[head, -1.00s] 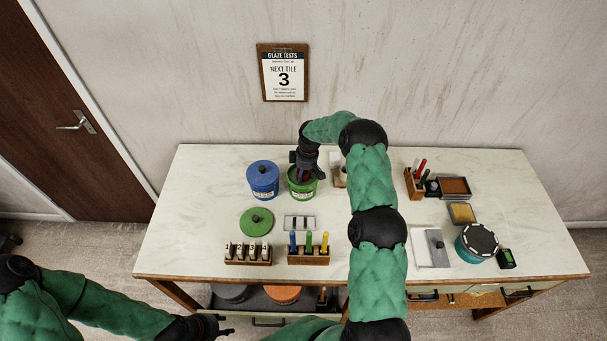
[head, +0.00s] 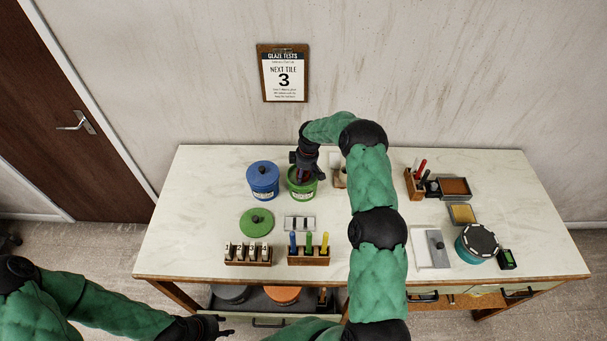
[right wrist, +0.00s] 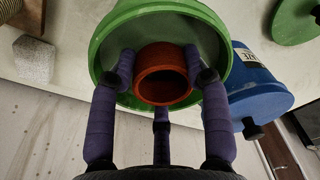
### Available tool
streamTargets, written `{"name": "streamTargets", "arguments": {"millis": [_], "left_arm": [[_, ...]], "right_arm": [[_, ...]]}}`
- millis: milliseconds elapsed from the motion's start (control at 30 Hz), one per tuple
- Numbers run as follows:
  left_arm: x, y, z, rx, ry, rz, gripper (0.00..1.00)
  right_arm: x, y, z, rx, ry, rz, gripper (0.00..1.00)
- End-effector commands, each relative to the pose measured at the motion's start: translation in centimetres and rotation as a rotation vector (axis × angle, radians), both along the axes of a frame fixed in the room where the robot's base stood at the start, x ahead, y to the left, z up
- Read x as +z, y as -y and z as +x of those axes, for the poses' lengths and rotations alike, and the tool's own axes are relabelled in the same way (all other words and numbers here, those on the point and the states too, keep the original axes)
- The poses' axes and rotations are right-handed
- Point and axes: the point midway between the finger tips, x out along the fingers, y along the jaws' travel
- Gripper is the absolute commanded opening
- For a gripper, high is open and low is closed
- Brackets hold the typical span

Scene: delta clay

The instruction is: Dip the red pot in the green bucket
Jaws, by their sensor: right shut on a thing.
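The green bucket (head: 300,191) stands open near the back of the table, and its rim also shows in the right wrist view (right wrist: 218,42). My right gripper (head: 306,172) points down into its mouth. In the right wrist view my right gripper (right wrist: 163,80) is shut on the red pot (right wrist: 165,85), which sits within the bucket's rim. Whether the pot touches anything inside is hidden. The green lid (head: 257,222) lies on the table in front. My left gripper (head: 222,326) is low at the left, off the table's front edge, with its fingers apart and empty.
A lidded blue bucket (head: 263,178) stands close to the left of the green one. Numbered tiles in a rack (head: 248,255) and a block of coloured tools (head: 309,257) stand in front. A beige item (head: 341,177) is close on the right.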

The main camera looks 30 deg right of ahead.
Motion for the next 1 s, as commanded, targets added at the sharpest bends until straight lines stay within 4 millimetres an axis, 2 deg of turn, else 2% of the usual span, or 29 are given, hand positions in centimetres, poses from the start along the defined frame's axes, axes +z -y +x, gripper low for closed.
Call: {"name": "streamTargets", "arguments": {"millis": [467, 1000], "left_arm": [[0.1, 0.0, 0.0, 0.0, 0.0, 0.0, 0.4], [1.0, 0.0, 0.0, 0.0, 0.0, 0.0, 0.4]], "right_arm": [[0.3, 0.0, 0.0, 0.0, 0.001, 0.0, 0.13], [3.4, 0.0, 0.0, 0.0, 0.001, -0.001, 0.13]]}}
